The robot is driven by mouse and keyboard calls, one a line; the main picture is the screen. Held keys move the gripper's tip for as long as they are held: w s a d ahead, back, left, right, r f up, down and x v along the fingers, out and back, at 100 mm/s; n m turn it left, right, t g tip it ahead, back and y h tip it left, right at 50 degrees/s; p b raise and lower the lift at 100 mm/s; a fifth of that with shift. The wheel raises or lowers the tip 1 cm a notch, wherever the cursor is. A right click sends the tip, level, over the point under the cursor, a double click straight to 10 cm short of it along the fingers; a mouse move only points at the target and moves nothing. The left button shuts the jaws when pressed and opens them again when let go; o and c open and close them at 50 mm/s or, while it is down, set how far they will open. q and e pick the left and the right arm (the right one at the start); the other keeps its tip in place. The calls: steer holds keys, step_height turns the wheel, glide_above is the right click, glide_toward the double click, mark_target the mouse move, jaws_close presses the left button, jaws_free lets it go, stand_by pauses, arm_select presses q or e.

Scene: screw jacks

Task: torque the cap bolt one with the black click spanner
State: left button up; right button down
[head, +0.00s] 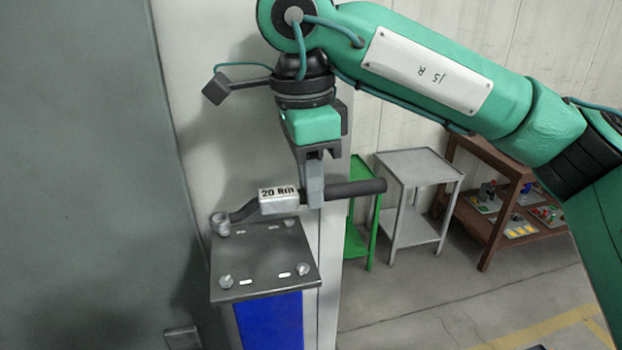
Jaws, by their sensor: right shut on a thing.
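The black click spanner (357,189) lies roughly level above a dark metal plate (262,262), its white body marked "20 Nm". My right gripper (315,190) is shut on it between the label and the black grip. The spanner's ring head (220,224) is at the plate's back left corner. A bolt there would be hidden by the head, and I cannot tell whether the head is seated. Other bolts show at the front left (226,282) and front right (303,269). Nothing marks which is bolt one. My left gripper is not in view.
The plate tops a blue-fronted post (270,322). A grey wall or panel (80,180) stands close on the left. A green stand (357,243), a grey table (418,168) and a brown shelf (492,225) with small parts stand behind on the right. Floor is open at lower right.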

steer(key=shift+d, duration=0.15)
steer(key=shift+f+b, duration=0.75)
steer(key=shift+b, duration=0.05)
stand_by(0.4)
stand_by(0.3)
steer(key=shift+s, duration=0.15)
steer(key=shift+s+a+m+b, duration=0.15)
steer(key=shift+s+m+b, duration=1.35)
steer(key=shift+s+m, duration=0.45)
steer(key=shift+s+a+m+b, duration=0.15)
steer(key=shift+s+m+b, duration=1.35)
steer(key=shift+s+m, duration=0.45)
steer(key=shift+s+a+m+g+b, duration=0.15)
steer(key=shift+s+a+m+b, duration=0.2)
steer(key=shift+m, duration=0.2)
steer(key=shift+s+a+m+g+b, duration=0.15)
steer(key=shift+s+m+b, duration=0.1)
steer(key=shift+s+m, duration=0.25)
steer(key=shift+w, duration=0.1)
